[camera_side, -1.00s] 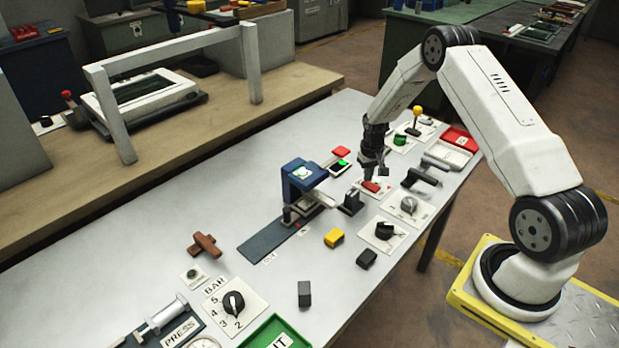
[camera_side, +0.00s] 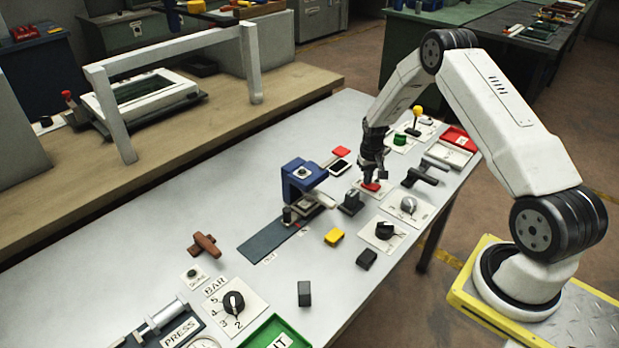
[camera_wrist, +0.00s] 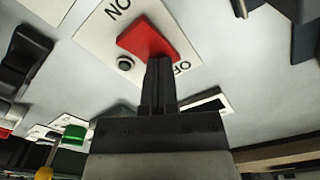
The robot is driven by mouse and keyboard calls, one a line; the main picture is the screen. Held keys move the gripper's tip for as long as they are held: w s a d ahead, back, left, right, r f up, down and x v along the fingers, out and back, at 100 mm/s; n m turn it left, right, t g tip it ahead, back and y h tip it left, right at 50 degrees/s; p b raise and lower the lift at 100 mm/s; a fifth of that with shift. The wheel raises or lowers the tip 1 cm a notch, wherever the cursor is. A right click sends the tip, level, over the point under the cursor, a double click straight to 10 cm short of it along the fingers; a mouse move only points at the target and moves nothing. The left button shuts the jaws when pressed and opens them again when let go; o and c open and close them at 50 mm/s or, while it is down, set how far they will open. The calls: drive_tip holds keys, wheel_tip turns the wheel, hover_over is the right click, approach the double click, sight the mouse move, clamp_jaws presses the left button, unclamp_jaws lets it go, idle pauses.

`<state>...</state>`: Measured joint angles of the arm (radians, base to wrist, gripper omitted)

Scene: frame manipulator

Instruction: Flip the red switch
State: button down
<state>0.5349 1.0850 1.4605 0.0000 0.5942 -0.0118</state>
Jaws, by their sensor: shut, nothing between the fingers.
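The red switch (camera_side: 371,187) sits on a white plate in the right part of the table. In the wrist view the red switch (camera_wrist: 145,37) lies between the printed words ON and OFF, with a small dark round lamp (camera_wrist: 125,63) beside it. My gripper (camera_side: 371,180) is pointed down over the switch. In the wrist view the fingers of my gripper (camera_wrist: 160,62) are shut together and empty, with their tips at the OFF end of the switch. They seem to touch it, and they hide part of that end and its label.
A small black block (camera_side: 351,202) stands just left of the switch plate. A grey knob (camera_side: 408,205) and a black T-handle (camera_side: 427,172) are close on the right. A blue device (camera_side: 303,180) stands further left.

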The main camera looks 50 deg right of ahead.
drive_tip(key=shift+r, duration=3.5)
drive_tip(key=shift+a+r, duration=0.15)
drive_tip(key=shift+a, duration=0.05)
drive_tip(key=s+a+r+n+t, duration=0.1)
drive_tip(key=s+a+r, duration=0.25)
drive_tip(key=a, duration=0.35)
drive_tip(key=s+a+r+n, duration=0.2)
drive_tip(key=a+r, duration=0.2)
drive_tip(key=a, duration=0.2)
drive_tip(key=s+a+r+n+t, duration=0.1)
drive_tip(key=s+a+r, duration=0.15)
drive_tip(key=a, duration=0.45)
drive_tip(key=s+a+r+n, duration=0.2)
drive_tip(key=s+a, duration=0.3)
drive_tip(key=s, duration=0.2)
drive_tip(key=shift+s+a+t, duration=0.3)
drive_tip(key=shift+s, duration=0.1)
